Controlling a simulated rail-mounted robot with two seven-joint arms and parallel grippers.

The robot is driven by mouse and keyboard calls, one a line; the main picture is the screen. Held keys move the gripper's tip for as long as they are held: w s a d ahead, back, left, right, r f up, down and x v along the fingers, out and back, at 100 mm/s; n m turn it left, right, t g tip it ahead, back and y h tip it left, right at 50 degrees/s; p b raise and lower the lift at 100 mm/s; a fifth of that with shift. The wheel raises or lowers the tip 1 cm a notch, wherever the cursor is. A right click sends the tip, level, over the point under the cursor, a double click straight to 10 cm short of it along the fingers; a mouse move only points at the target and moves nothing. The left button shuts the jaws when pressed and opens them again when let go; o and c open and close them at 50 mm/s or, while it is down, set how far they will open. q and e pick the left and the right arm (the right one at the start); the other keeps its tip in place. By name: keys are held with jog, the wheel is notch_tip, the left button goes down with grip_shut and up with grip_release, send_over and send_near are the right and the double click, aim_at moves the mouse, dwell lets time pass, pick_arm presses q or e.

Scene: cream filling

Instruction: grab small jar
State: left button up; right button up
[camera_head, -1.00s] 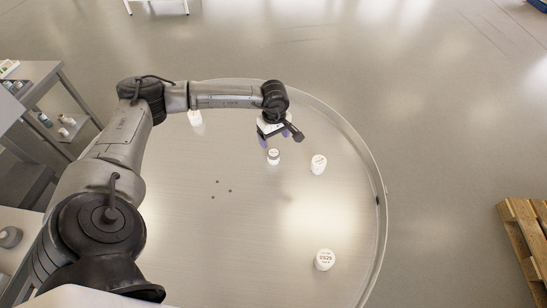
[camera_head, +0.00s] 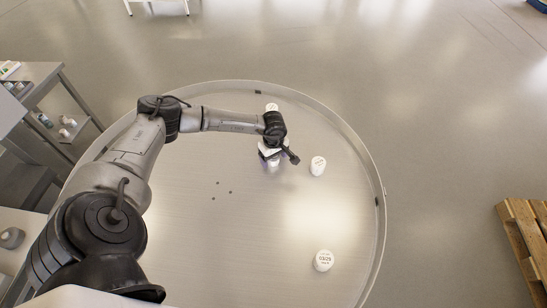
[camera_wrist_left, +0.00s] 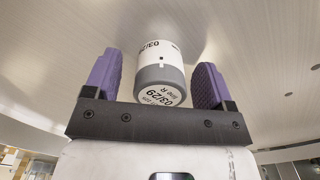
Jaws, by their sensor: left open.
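The small jar (camera_wrist_left: 160,72) shows in the left wrist view, white with a grey band and a printed end that reads 03/29. It sits between the two purple fingers of my left gripper (camera_wrist_left: 156,62), with a visible gap on each side. The gripper is open. In the head view, my left gripper (camera_head: 271,154) is right over this jar (camera_head: 274,163), and wrist and hand hide most of it. My right gripper is in neither view.
On the round metal table (camera_head: 190,240) stand other white jars: one right of the gripper (camera_head: 318,166), one at the front right (camera_head: 324,260), one behind the wrist (camera_head: 272,107). A raised rim circles the table. The middle and front are clear, apart from small dark holes.

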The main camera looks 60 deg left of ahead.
pick_arm(q)
jog(key=shift+f, duration=0.2)
jog(key=shift+c, duration=0.3)
jog(key=c, duration=0.9)
jog(key=shift+c, duration=0.2)
jog(key=shift+r, duration=0.15)
